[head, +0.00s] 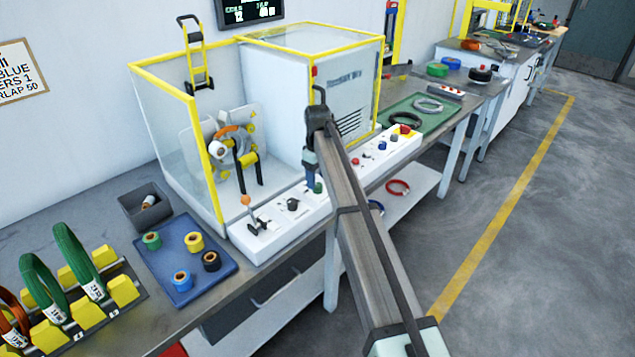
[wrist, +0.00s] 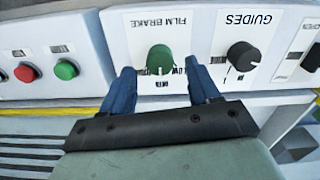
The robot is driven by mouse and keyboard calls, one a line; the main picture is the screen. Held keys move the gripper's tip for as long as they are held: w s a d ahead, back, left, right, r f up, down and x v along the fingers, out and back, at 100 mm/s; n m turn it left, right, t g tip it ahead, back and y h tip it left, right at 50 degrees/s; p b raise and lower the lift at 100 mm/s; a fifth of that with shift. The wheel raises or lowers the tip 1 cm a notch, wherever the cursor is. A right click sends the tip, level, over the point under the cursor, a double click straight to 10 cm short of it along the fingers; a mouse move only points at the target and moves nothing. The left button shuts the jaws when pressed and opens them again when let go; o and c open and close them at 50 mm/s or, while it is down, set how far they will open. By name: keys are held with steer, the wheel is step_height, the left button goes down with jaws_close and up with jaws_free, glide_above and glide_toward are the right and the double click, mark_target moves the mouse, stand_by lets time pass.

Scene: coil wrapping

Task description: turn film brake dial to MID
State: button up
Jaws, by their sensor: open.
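The film brake dial (wrist: 160,58) is a green round knob on a white panel labelled FILM BRAKE, upside down in the wrist view. Small position words beside it are partly hidden, and I cannot tell which one it points at. My gripper (wrist: 159,68) is open, its two blue fingers on either side of the dial with a gap visible on each side. In the head view my gripper (head: 311,172) is over the console, and the green dial (head: 318,188) shows just beside the fingers.
A black GUIDES dial (wrist: 243,56) sits close beside one finger. Red (wrist: 26,73) and green (wrist: 66,70) buttons are on the other side. A lever with an orange ball (head: 246,200) stands on the console. The yellow-framed enclosure (head: 215,175) rises behind.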

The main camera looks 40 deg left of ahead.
mark_target(317, 185)
step_height(317, 185, up, 11)
stand_by(0.4)
stand_by(0.4)
